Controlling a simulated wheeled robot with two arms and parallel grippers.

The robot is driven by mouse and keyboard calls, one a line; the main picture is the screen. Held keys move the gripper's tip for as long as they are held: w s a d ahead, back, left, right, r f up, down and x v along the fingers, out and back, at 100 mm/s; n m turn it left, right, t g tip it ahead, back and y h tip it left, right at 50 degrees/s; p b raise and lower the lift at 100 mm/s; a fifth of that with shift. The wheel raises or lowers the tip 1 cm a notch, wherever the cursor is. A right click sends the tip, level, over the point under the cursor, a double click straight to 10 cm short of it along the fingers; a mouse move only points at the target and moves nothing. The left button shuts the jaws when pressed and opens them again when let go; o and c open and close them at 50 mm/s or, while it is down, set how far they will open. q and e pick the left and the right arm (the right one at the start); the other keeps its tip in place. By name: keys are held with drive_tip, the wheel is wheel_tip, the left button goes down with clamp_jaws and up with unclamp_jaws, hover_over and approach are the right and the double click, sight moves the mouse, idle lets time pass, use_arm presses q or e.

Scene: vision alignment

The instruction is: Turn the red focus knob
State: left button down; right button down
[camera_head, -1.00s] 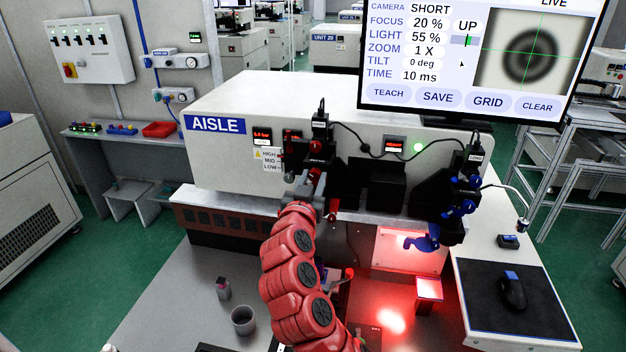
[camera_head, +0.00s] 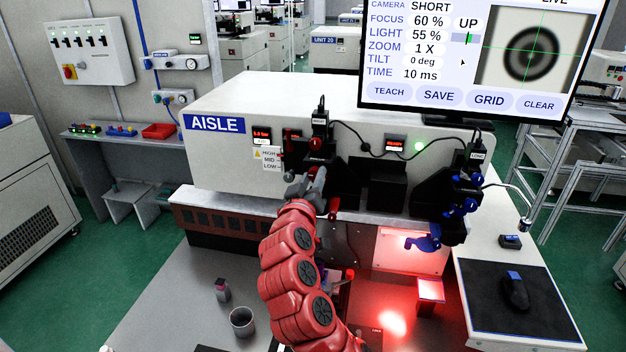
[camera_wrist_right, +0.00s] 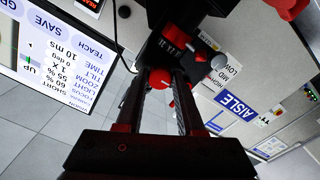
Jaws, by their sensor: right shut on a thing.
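My right gripper (camera_head: 314,182) reaches up to the black camera unit on the front of the machine. In the right wrist view, its two fingers (camera_wrist_right: 166,92) are shut on the round red focus knob (camera_wrist_right: 160,78), one on each side. In the head view the gripper hides the knob. My left gripper is not in view.
Other red knobs and levers sit close to the gripper on the same unit. Blue knobs (camera_head: 462,207) are on the right-hand unit. A grey cup (camera_head: 242,322) and a small pink-topped bottle (camera_head: 222,290) stand on the bench. A mouse (camera_head: 515,290) lies on a dark mat at right.

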drive_tip(key=n, duration=0.2)
drive_tip(key=shift+n+p, duration=0.3)
drive_tip(key=shift+n, duration=0.1)
drive_tip(key=shift+n+p, duration=0.7)
drive_tip(key=shift+n, duration=1.2)
drive_tip(key=c, duration=0.5)
unclamp_jaws()
drive_tip(key=shift+s, duration=0.1)
